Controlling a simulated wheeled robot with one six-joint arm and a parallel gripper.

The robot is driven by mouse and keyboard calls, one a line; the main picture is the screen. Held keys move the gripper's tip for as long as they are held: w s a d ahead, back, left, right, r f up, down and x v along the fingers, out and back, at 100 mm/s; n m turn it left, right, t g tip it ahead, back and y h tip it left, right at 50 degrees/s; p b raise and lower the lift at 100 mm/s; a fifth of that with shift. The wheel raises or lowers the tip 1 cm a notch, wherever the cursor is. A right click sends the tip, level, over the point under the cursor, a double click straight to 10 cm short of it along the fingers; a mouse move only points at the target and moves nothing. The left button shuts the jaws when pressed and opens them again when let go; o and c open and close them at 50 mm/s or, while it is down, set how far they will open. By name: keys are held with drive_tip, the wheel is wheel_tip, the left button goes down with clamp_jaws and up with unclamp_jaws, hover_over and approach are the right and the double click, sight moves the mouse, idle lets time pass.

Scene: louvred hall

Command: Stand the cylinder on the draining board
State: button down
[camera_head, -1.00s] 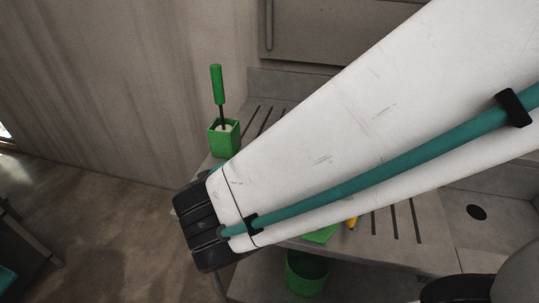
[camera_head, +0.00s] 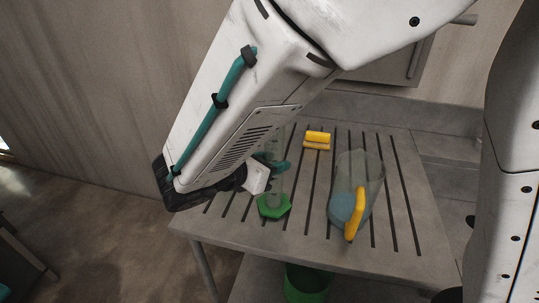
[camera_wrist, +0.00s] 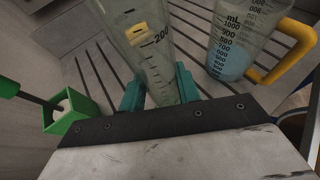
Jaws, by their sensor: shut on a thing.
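The clear measuring cylinder (camera_head: 275,186) stands upright, with its green six-sided base (camera_head: 273,207) at the slatted draining board (camera_head: 400,262), near its left part. I cannot tell whether the base touches the board or hangs just above it. My gripper (camera_head: 273,167) is shut on the cylinder's tube, teal fingers on either side. In the wrist view the cylinder (camera_wrist: 152,52) with its printed scale rises between the fingers (camera_wrist: 160,92); its base is hidden there.
A clear jug (camera_head: 370,168) with yellow handle and blue liquid stands right of the cylinder. A yellow block (camera_head: 317,140) lies behind. A green square holder (camera_wrist: 62,125) with a brush is left in the wrist view. A green bin (camera_head: 308,283) is under the board.

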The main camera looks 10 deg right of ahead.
drive_tip(key=shift+f, duration=0.3)
drive_tip(key=c, duration=1)
unclamp_jaws()
drive_tip(key=v, duration=1.2)
drive_tip(key=shift+r, duration=0.1)
